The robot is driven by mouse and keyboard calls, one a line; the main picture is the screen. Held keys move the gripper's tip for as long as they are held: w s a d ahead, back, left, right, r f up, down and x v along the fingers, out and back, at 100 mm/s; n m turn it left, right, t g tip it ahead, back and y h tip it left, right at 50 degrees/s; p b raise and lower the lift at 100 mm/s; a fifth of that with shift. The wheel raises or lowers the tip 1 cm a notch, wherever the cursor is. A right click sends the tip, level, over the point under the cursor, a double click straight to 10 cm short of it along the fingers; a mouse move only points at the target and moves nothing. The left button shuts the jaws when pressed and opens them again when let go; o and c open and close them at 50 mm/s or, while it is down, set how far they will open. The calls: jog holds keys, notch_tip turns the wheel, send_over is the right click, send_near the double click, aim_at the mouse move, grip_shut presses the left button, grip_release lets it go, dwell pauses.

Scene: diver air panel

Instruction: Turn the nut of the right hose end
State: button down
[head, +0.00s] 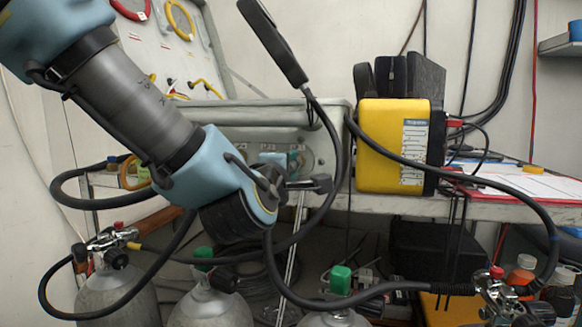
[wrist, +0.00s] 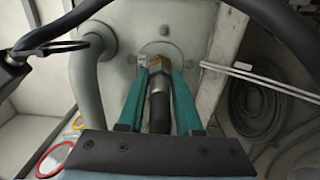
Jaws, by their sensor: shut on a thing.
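In the wrist view, my gripper (wrist: 160,80) has its two teal fingers on either side of a hose end. It is shut on the brass-coloured nut (wrist: 157,69), which sits against a grey panel face (wrist: 118,40). The black hose end (wrist: 159,111) runs back from the nut between the fingers. In the head view, the teal fingers (head: 284,159) show at the front of the grey panel box (head: 240,116), partly behind my wrist. The nut is hidden there.
A thick grey pipe (wrist: 86,85) bends close left of the fingers. A yellow case (head: 393,145) stands on the bench to the right. Black hoses (head: 440,170) loop around my arm. Gas cylinders (head: 209,300) stand below.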

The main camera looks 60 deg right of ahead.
jog(key=c, duration=0.6)
grip_release()
jog(key=v, duration=1)
jog(key=shift+s+a+p, duration=0.1)
jog(key=shift+a+p, duration=0.25)
jog(key=shift+a, duration=0.05)
